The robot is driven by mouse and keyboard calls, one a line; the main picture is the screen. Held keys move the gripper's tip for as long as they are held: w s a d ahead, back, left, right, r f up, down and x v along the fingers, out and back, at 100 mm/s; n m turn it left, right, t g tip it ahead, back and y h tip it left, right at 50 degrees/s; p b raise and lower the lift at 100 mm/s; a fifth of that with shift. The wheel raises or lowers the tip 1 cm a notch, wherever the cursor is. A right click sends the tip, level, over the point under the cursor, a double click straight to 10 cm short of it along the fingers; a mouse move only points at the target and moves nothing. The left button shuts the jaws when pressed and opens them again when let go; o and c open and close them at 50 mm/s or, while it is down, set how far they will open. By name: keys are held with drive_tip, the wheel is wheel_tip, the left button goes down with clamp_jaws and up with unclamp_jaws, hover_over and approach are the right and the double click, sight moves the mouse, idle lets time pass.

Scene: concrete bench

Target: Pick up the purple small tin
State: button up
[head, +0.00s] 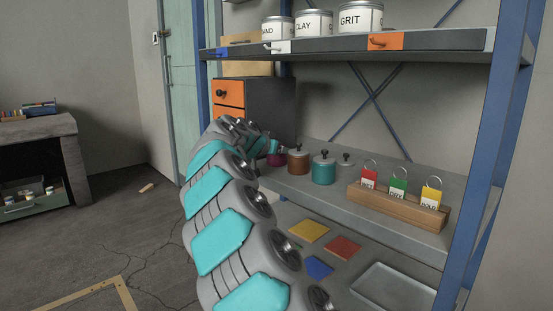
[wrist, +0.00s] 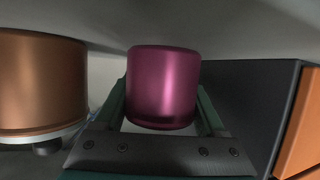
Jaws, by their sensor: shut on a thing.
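The purple small tin (wrist: 163,85) sits between the two dark green fingers of my gripper (wrist: 162,98) in the wrist view. The fingers are shut on it, one on each side. In the head view only a small part of the purple tin (head: 276,159) shows, at the end of my arm beside the brown tin. My gripper (head: 273,148) is mostly hidden there by my own arm. I cannot tell whether the tin rests on the shelf or is slightly raised.
A brown tin (head: 299,163) stands close to the right, then a teal tin (head: 323,171). A black cabinet with an orange drawer (head: 229,93) is behind. A wooden rack (head: 397,205) with coloured tags stands farther right. An upper shelf (head: 350,47) holds labelled cans.

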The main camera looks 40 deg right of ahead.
drive_tip(key=c, duration=0.7)
drive_tip(key=shift+c, duration=0.3)
drive_tip(key=shift+r, duration=0.1)
